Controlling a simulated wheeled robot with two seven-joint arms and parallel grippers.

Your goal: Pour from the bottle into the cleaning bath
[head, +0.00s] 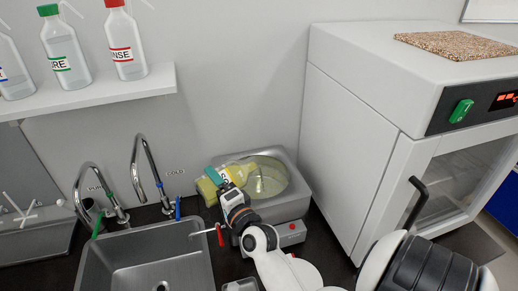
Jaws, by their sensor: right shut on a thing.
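The cleaning bath (296,199) is a grey metal basin at the back of the counter, with yellowish liquid (262,178) inside. My right gripper (222,182) is at the bath's left rim, shut on a yellow-green bottle (206,192). The bottle is tilted well over, nearly lying, with its far end over the left part of the bath. A label shows partly between the fingers. The gripper hides the middle of the bottle. I cannot tell whether liquid is flowing. My left gripper is out of view.
A sink (125,255) with two curved taps (147,165) is at left. A red-handled valve (219,236) is close to my right wrist. Wash bottles (124,45) stand on a shelf (120,90) above. A large white oven (350,140) blocks the right side.

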